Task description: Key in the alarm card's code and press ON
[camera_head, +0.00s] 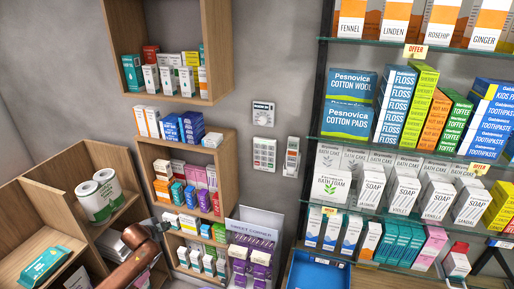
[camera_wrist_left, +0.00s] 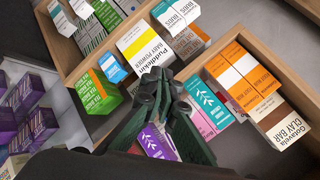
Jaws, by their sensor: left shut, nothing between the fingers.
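A white keypad (camera_head: 264,154) with rows of small buttons hangs on the grey wall, right of the wooden shelves. Its key labels are too small to read. I cannot pick out the alarm card or its code in either view. My left gripper (camera_head: 161,229) is at the lower left in the head view, in front of the low shelves and well below and left of the keypad. In the left wrist view the left gripper (camera_wrist_left: 158,78) is shut and empty, with dark fingers over shelves of small boxes. My right gripper is in neither view.
A white dial unit (camera_head: 263,113) is above the keypad and a white handset-like device (camera_head: 291,157) is to its right. Glass shelves (camera_head: 395,148) with boxes stand at right. A purple-packed display (camera_head: 252,250) stands below the keypad.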

